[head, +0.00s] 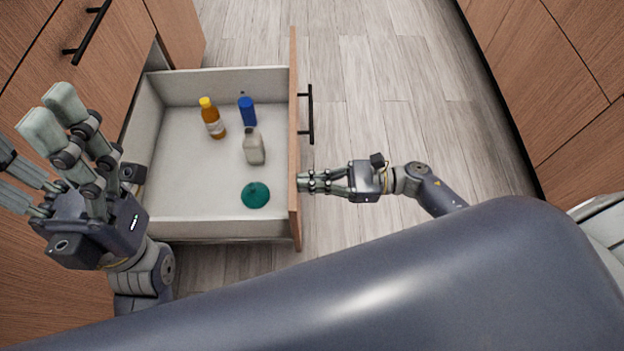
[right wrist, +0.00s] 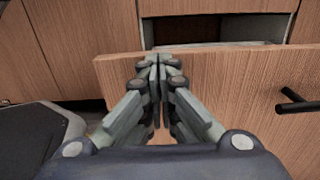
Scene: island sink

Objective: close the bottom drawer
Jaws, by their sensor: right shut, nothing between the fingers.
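The bottom drawer (head: 180,196) is pulled far out of the left cabinet in the head view. Its wooden front (head: 294,75) has a black bar handle (head: 310,115) on the outer face. My right gripper (head: 303,183) is shut and empty, its fingertips at the outer face of the front, nearer me than the handle. In the right wrist view, the shut fingers (right wrist: 155,65) point at the drawer front (right wrist: 240,80); I cannot tell whether they touch it. My left gripper (head: 30,140) is open and empty, raised by the left cabinet.
The drawer holds an orange bottle (head: 213,121), a blue bottle (head: 247,112), a grey bottle (head: 254,149) and a teal round thing (head: 256,195). Wooden cabinets (head: 570,90) stand at the right. The floor (head: 390,90) between is clear.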

